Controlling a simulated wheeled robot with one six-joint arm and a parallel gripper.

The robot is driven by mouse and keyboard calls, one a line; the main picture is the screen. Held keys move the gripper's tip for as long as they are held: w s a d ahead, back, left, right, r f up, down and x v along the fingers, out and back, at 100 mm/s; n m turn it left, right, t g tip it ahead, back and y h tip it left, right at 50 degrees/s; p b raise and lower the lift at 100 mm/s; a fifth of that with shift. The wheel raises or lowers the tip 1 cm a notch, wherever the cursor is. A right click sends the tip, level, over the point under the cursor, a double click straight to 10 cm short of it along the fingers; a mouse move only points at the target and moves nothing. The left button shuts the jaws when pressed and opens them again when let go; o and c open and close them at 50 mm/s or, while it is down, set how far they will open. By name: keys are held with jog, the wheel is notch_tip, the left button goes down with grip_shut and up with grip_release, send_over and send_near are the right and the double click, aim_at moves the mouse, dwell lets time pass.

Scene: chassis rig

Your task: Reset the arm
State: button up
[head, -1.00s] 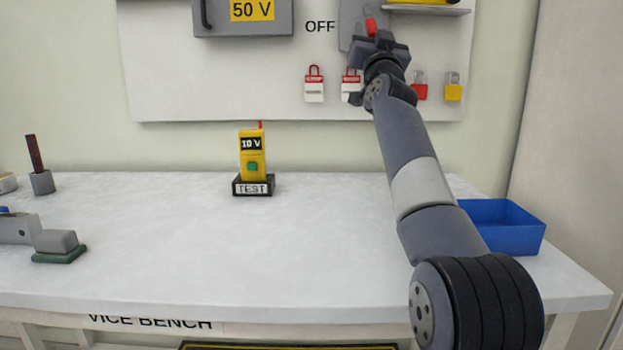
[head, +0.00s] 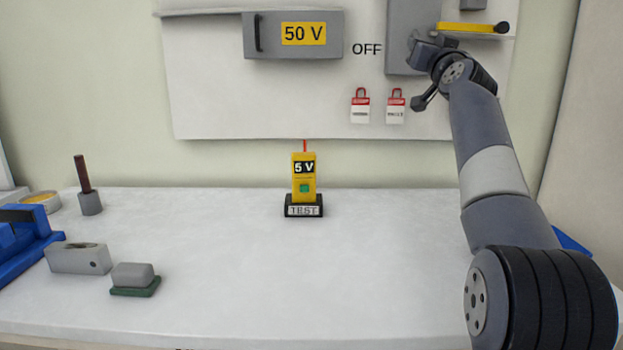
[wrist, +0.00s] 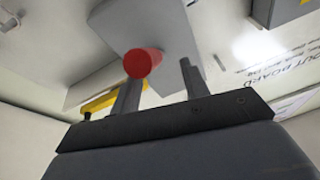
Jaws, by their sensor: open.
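My gripper (head: 417,72) is up at the wall board, at the lower edge of a grey switch box (head: 408,30) beside the word OFF. In the wrist view my gripper (wrist: 160,78) has its two fingers spread apart. The round end of a red handle (wrist: 143,63) shows between and beyond the fingers, nearer the left one, in front of the grey box. I cannot tell how far it is from the fingers. In the head view the handle is hidden by my gripper. My arm is stretched up and forward over the right of the bench.
Two red-and-white tags (head: 360,108) hang left of my gripper. A yellow bar (head: 470,27) sits right of the box. A yellow tester (head: 304,180) reading 5 V stands mid-bench. A blue vice (head: 25,240) and grey blocks (head: 80,258) lie left.

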jog(key=shift+s+d+r+p, duration=0.1)
jog(key=shift+r+p, duration=0.3)
jog(key=shift+r, duration=0.05)
jog(key=shift+r+g+p, duration=0.15)
jog(key=shift+g+p, duration=0.15)
jog(key=shift+p, duration=0.15)
jog(key=g+p, duration=0.1)
jog(key=p, duration=0.2)
jog(key=r+p, duration=0.1)
jog(key=p, duration=0.2)
jog(key=shift+s+r+g, duration=0.2)
jog(key=shift+s+g, duration=0.05)
jog(key=shift+g, duration=0.15)
jog(key=shift+p, duration=0.65)
jog(key=shift+g+p, duration=0.3)
jog(key=shift+p, duration=0.15)
jog(key=shift+s+a, duration=0.1)
jog(key=shift+a, duration=0.1)
